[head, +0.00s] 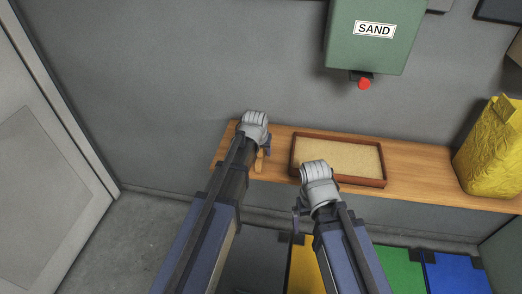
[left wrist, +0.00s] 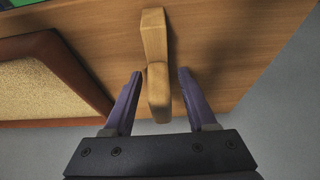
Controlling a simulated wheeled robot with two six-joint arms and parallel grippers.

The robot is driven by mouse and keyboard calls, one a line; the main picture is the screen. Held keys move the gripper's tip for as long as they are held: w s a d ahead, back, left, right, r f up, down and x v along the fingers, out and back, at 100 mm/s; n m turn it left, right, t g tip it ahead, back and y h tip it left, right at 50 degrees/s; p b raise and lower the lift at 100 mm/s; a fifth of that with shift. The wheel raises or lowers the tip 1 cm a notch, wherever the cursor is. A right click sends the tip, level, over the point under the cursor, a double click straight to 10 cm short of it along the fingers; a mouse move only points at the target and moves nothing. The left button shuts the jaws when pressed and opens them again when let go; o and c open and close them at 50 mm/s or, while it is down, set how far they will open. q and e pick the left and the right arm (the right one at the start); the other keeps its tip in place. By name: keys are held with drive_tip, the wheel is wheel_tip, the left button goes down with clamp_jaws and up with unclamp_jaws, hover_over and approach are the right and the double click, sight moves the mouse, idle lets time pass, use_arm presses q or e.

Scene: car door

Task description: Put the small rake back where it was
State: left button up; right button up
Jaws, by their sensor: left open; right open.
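The small rake (head: 260,161) is a pale wooden piece at the left end of the wooden shelf, partly hidden by my left arm in the head view. In the left wrist view the rake (left wrist: 154,38) shows as a wooden bar with a crosspiece. My left gripper (head: 266,145) is open above it. In the left wrist view its two purple fingers (left wrist: 160,74) stand apart on either side of the rake, with gaps visible. My right gripper (head: 299,211) is open and empty in front of the shelf, near the tray's front left corner.
A sand tray (head: 384,165) with a dark red-brown rim sits on the wooden shelf (head: 432,191), right of the rake. A yellow bag (head: 489,150) stands at the shelf's right end. A green SAND box (head: 372,50) with a red knob (head: 364,84) hangs above. Coloured panels (head: 402,270) lie below.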

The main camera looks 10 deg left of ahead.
use_arm(q)
drive_tip(key=p+v, duration=0.9)
drive_tip(key=v, duration=0.2)
drive_tip(key=s+d+f+m+g, duration=0.1)
drive_tip(key=s+d, duration=0.3)
drive_tip(key=s, duration=0.6)
drive_tip(key=s+d+m+g+y, duration=0.1)
drive_tip(key=s+d+m+g, duration=0.1)
drive_tip(key=s, duration=0.9)
drive_tip(key=shift+d+f+m+g, duration=0.4)
drive_tip(key=shift+d+g, duration=0.5)
drive_tip(key=shift+d, duration=0.05)
